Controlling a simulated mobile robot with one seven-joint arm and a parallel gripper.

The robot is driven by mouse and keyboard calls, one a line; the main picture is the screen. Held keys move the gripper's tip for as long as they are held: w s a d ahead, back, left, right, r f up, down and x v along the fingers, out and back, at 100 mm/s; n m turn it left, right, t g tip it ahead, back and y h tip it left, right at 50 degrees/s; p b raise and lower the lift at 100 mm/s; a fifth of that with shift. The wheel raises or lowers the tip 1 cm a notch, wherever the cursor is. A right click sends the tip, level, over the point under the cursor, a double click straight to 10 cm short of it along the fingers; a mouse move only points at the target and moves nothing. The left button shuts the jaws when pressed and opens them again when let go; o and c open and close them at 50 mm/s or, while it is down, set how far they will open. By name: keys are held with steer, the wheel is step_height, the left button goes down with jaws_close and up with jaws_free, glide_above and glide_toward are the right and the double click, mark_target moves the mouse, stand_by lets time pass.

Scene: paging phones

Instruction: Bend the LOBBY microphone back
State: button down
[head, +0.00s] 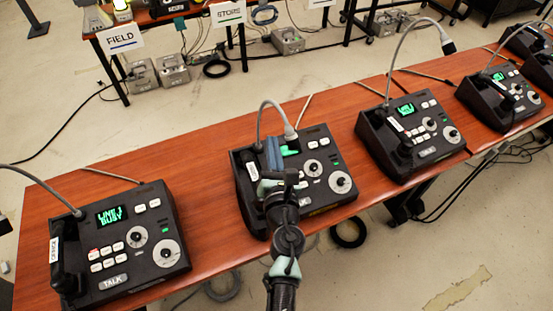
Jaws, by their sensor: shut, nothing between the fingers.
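Several black paging phones stand in a row on the red-brown table. My gripper (272,152) is shut and empty over the second phone from the left (318,200). This phone's grey gooseneck microphone (264,106) rises behind my fingers, arches over and hangs its light head (290,132) just right of the fingertips. I cannot tell whether the fingers touch the microphone. My gripper hides part of this phone's green screen and handset. The white label (252,171) on its handset is too small to read, so I cannot confirm which phone is LOBBY.
The leftmost phone (152,262) shows LINE BUSY, and its microphone (38,183) bends left. The third phone (385,148) has a tall microphone (400,45) bent right. The table (212,195) is bare between phones. Tables with FIELD (121,39) and STORE (228,13) signs stand behind.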

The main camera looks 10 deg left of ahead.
steer(key=v, duration=0.4)
steer(key=shift+s+r+p, duration=0.15)
steer(key=shift+r+p, duration=0.15)
steer(key=shift+r, duration=0.05)
steer(key=shift+f, duration=0.1)
